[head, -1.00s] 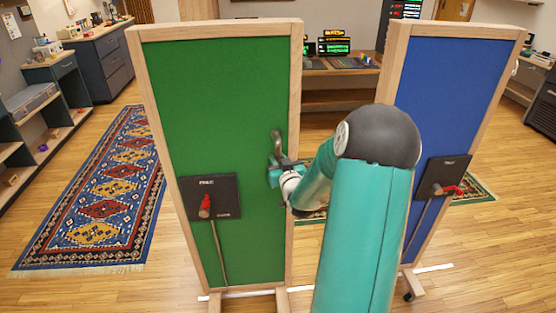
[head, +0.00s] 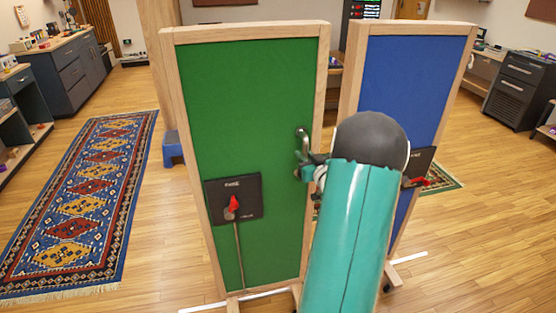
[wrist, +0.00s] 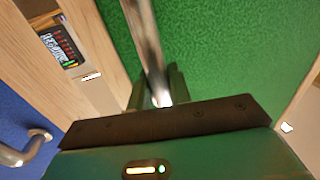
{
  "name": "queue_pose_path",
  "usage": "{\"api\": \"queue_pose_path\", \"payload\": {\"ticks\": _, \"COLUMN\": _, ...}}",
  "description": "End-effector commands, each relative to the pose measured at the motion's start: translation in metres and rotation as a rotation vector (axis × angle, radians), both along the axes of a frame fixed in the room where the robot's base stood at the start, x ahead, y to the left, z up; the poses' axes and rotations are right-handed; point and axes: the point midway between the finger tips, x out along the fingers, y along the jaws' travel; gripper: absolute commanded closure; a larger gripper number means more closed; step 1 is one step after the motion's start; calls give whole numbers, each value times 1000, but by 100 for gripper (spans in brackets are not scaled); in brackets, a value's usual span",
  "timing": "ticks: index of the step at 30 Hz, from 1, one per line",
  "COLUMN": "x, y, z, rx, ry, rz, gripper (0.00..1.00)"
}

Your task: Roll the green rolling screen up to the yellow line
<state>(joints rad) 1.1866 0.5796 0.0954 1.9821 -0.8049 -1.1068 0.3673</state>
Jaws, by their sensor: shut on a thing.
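The green rolling screen (head: 250,110) stands upright in a pale wood frame in the head view, left of centre. Its metal handle (head: 301,134) is near its right edge. My gripper (head: 303,165) is shut on this handle, and my arm partly covers the area below. In the wrist view, the handle bar (wrist: 146,40) runs down between my gripper's fingers (wrist: 155,90), in front of the green panel (wrist: 230,50). A black plate with a red-tipped lever (head: 233,203) is on the screen's lower left. I see no yellow line in either view.
A blue screen (head: 415,90) stands close on the right, partly behind my arm. A white strip (head: 410,257) lies on the floor near the screens' feet. A patterned rug (head: 85,200) and a blue stool (head: 172,148) are left. Open wood floor lies right.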

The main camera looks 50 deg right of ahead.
Motion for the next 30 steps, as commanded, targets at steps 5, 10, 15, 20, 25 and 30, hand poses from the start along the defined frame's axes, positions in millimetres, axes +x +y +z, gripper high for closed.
{"api": "queue_pose_path", "payload": {"ticks": 5, "x": -28, "y": -40, "z": -2, "rx": 1, "ry": 4, "rz": -6, "gripper": 100}}
{"api": "queue_pose_path", "payload": {"ticks": 10, "x": -43, "y": -61, "z": -2, "rx": 0, "ry": 3, "rz": -4, "gripper": 100}}
{"api": "queue_pose_path", "payload": {"ticks": 15, "x": -48, "y": -69, "z": -2, "rx": 2, "ry": 3, "rz": -2, "gripper": 100}}
{"api": "queue_pose_path", "payload": {"ticks": 20, "x": -50, "y": -72, "z": -2, "rx": 2, "ry": 3, "rz": -4, "gripper": 100}}
{"api": "queue_pose_path", "payload": {"ticks": 25, "x": -51, "y": -73, "z": -2, "rx": 2, "ry": 4, "rz": -7, "gripper": 100}}
{"api": "queue_pose_path", "payload": {"ticks": 30, "x": -51, "y": -72, "z": -1, "rx": 2, "ry": 4, "rz": -7, "gripper": 61}}
